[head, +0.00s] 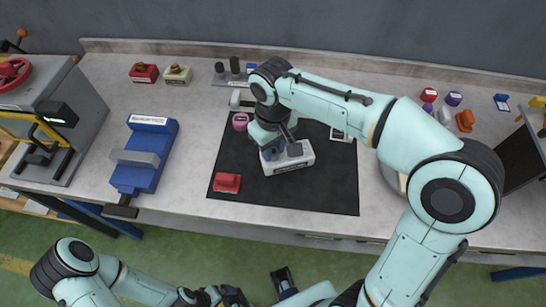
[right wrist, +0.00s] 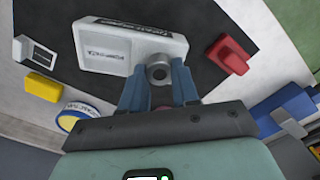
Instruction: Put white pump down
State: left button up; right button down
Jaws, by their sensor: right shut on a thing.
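The white pump (head: 288,158) is a white block with a dark label and a grey round part, over the black mat (head: 330,190) on the bench. My right gripper (head: 272,150) is at its left end in the head view. In the right wrist view the blue fingers (right wrist: 158,90) are shut on the grey round part of the white pump (right wrist: 110,48). I cannot tell if the pump touches the mat. My left gripper (head: 284,281) is low in front of the bench, partly cut off, and its jaws are unclear.
A red block (head: 227,183) lies on the mat's front left, and a pink round item (head: 240,121) at its left edge. A blue vise-like device (head: 146,155) stands left of the mat. Small coloured parts (head: 454,99) stand at the right. The mat's front right is bare.

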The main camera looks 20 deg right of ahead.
jog(key=shift+f+b, duration=0.3)
jog(key=shift+f, duration=1.85)
jog(key=shift+f, duration=0.15)
jog(key=c, duration=0.8)
grip_release()
jog(key=shift+r, duration=0.25)
notch_tip(320, 180, up, 12)
jog(key=shift+f+p, duration=0.1)
jog(key=shift+p, duration=1)
